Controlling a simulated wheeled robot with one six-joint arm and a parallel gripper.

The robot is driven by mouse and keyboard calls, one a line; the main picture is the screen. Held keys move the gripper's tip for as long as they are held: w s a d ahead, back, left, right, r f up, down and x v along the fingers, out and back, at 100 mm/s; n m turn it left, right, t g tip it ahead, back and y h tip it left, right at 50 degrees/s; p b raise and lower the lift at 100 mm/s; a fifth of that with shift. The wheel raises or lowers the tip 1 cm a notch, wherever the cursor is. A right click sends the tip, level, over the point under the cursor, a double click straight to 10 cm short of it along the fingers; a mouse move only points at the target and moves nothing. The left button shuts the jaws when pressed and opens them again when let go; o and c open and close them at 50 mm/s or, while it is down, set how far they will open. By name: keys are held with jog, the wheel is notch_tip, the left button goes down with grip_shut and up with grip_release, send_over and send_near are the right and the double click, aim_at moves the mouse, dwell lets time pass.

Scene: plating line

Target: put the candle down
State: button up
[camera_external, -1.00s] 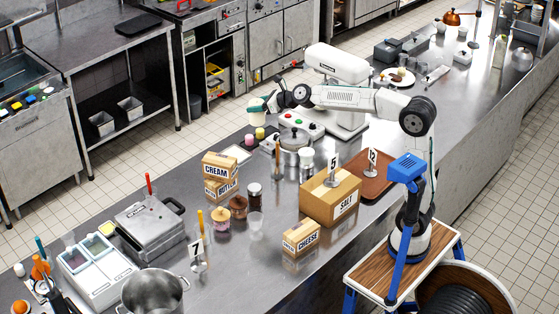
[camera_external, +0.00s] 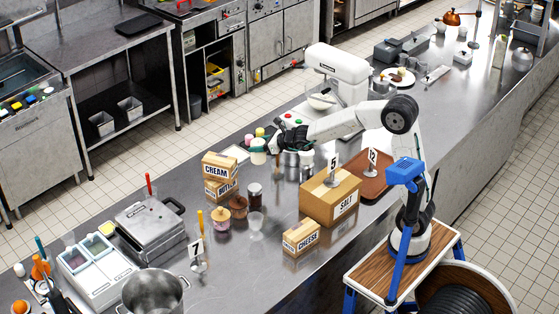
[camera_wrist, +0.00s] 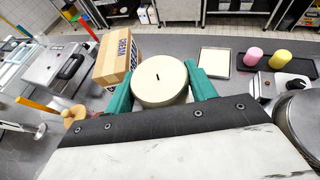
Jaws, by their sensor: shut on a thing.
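A cream candle (camera_wrist: 160,84) with a dark wick shows from above in the wrist view. It is upright between the green fingers of my gripper (camera_wrist: 162,88), which are shut on its sides. In the external view the candle (camera_external: 258,152) hangs from or stands under my gripper (camera_external: 268,144), low at the steel counter (camera_external: 175,172). I cannot tell whether its base touches the counter.
Cream and butter boxes (camera_wrist: 115,60) stand close on the left. A metal pot (camera_wrist: 300,120) is near on the right.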

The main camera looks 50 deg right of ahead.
notch_tip(320, 180, down, 12)
jog(key=shift+f, duration=0.15)
dwell(0.5)
jog(key=shift+f, duration=0.6)
dwell(0.4)
jog(key=o, duration=1.2)
